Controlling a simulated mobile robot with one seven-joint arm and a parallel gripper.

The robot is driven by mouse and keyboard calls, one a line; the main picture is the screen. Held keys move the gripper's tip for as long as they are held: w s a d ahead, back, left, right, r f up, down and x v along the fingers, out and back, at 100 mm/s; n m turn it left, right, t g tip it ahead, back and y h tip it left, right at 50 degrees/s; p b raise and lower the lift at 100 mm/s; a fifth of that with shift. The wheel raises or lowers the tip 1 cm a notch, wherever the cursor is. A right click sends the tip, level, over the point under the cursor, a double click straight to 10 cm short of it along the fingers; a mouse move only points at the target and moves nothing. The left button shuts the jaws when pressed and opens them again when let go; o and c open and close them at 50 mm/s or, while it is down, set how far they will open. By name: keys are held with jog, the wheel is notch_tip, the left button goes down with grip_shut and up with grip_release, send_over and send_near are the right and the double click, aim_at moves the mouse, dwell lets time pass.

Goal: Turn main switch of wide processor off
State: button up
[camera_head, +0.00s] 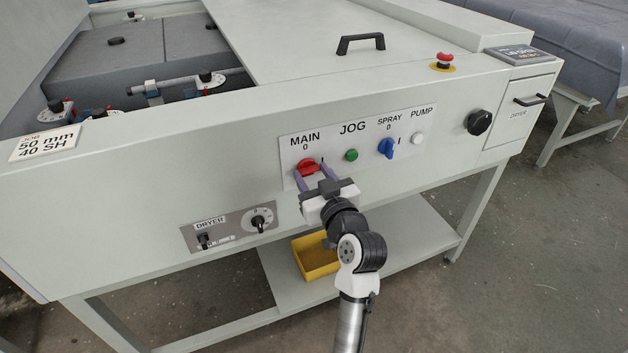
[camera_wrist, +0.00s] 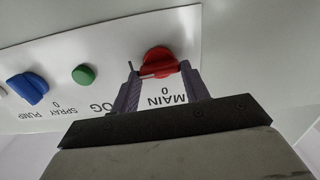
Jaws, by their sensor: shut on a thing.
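The red main switch (camera_head: 308,166) is on the white label panel on the front of the wide processor (camera_head: 120,175), below the words MAIN and 0. My gripper (camera_head: 309,176) is at the switch, with one purple-grey finger on each side of it. In the wrist view the red knob (camera_wrist: 159,62) sits between the fingertips of my gripper (camera_wrist: 160,72), which are shut on it. The knob's handle lies slanted, close to sideways, in the head view. Part of the knob's lower edge is hidden by the fingers.
Right of the switch are a green JOG button (camera_head: 351,155), a blue SPRAY switch (camera_head: 386,148) and a white PUMP button (camera_head: 417,138). A black knob (camera_head: 479,122) is further right. A dryer panel (camera_head: 232,228) is lower left. A yellow bin (camera_head: 316,257) stands on the shelf below.

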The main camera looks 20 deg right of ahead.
jog(key=n+b, duration=0.2)
jog(key=b, duration=0.1)
jog(key=n+b, duration=0.2)
jog(key=b, duration=0.2)
jog(key=shift+a+f, duration=0.1)
jog(key=shift+f, duration=0.25)
jog(key=n+b, duration=0.4)
jog(key=b, duration=0.2)
jog(key=shift+n, duration=0.3)
jog(key=shift+a+r+n+b, duration=0.1)
jog(key=shift+a+n+b, duration=0.05)
jog(key=shift+n+b, duration=4.15)
jog(key=o, duration=1)
jog(key=shift+s, duration=0.1)
jog(key=s, duration=1.3)
jog(key=shift+s+d, duration=0.25)
jog(key=shift+s, duration=0.1)
